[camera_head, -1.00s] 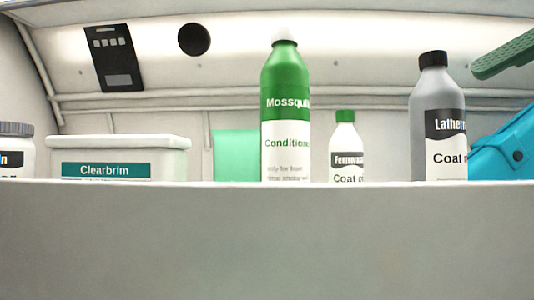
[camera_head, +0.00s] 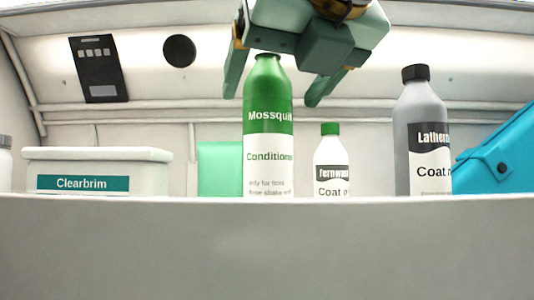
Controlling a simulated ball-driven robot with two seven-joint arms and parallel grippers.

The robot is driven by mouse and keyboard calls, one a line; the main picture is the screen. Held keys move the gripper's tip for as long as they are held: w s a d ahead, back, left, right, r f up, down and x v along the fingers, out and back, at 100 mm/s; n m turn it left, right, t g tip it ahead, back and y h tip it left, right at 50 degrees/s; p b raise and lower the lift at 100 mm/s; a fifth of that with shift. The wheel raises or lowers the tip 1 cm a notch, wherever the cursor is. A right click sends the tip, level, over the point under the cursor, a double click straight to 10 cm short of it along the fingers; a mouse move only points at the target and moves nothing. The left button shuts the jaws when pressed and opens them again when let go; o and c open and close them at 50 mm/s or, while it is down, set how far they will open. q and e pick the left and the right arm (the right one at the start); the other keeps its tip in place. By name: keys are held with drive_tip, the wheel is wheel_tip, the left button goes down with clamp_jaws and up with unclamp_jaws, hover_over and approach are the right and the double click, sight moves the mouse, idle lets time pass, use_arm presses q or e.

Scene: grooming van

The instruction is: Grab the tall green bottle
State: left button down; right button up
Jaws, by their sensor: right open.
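The tall green bottle (camera_head: 267,122) stands upright on the shelf near the middle of the head view. It has a green upper part and a white label reading "Mossquil... Conditioner". My right gripper (camera_head: 275,95) comes in from the top of the view. Its two fingers are spread and point down, one to the left of the bottle's top and one to the right. The gripper is open and empty. My left gripper is not in view.
A small white bottle with a green cap (camera_head: 331,162) stands just right of the tall one. A grey bottle (camera_head: 423,125) and a blue case (camera_head: 500,155) are farther right. A white Clearbrim box (camera_head: 100,163) and a pale green item (camera_head: 219,170) stand left. The shelf wall (camera_head: 267,245) runs across the front.

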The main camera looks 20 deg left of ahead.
sight(268, 113)
drive_tip(key=p+x, duration=0.1)
drive_tip(key=x, duration=0.4)
drive_tip(key=shift+w+f, duration=0.15)
drive_tip(key=shift+f, duration=0.15)
drive_tip(key=shift+d, duration=0.15)
drive_tip(key=c, duration=1.7)
drive_tip(key=shift+r, duration=0.1)
